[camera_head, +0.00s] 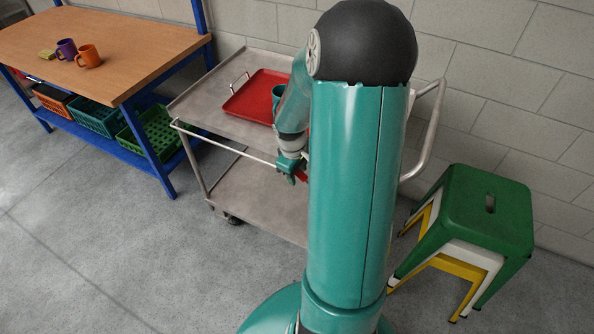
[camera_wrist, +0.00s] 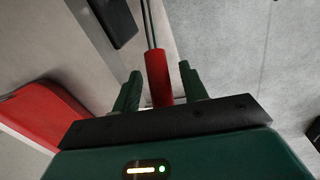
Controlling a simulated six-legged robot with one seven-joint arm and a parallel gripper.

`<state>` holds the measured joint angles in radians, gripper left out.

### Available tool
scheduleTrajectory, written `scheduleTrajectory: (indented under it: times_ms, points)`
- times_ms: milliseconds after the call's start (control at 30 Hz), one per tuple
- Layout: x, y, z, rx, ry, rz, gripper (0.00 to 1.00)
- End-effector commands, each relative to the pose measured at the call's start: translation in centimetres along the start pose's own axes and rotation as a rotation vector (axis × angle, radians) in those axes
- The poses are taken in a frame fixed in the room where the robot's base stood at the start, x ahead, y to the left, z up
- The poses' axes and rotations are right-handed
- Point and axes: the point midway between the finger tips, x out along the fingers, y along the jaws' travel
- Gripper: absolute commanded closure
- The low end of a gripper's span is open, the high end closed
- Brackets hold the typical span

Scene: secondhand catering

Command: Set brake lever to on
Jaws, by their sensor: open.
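The brake lever has a red cylindrical grip (camera_wrist: 158,80) on a thin metal rod, seen in the middle of the wrist view. In the head view a small part of the red grip (camera_head: 302,176) shows beside my gripper (camera_head: 291,167), at the front of the grey cart (camera_head: 200,104). In the wrist view my gripper (camera_wrist: 160,73) is open, with its green fingers on either side of the red grip. I cannot tell whether either finger touches it. My arm hides part of the cart in the head view, and no on or off marking is readable.
A red tray (camera_head: 252,100) with a teal mug (camera_head: 278,97) lies on the cart top. Stacked stools (camera_head: 488,215) stand right of the cart. A wooden-topped table (camera_head: 125,50) with mugs and crates stands left. Grey floor (camera_head: 110,250) is clear in front.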

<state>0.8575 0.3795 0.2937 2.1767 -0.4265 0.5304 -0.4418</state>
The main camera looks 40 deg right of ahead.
Motion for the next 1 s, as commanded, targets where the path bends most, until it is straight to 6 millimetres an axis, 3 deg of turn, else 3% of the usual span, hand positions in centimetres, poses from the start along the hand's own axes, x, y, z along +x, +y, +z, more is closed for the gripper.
scheduleTrajectory:
  times_ms: [67,300,633,1000]
  points:
    - [0.0,0.0,0.0,0.000,0.000,0.000,0.57]
    - [0.0,0.0,0.0,0.000,0.000,0.000,1.00]
    - [0.4,-0.2,-0.4,-0.011,-0.034,0.001,1.00]
    - [2.5,-0.8,-1.8,-0.041,-0.224,0.025,1.00]
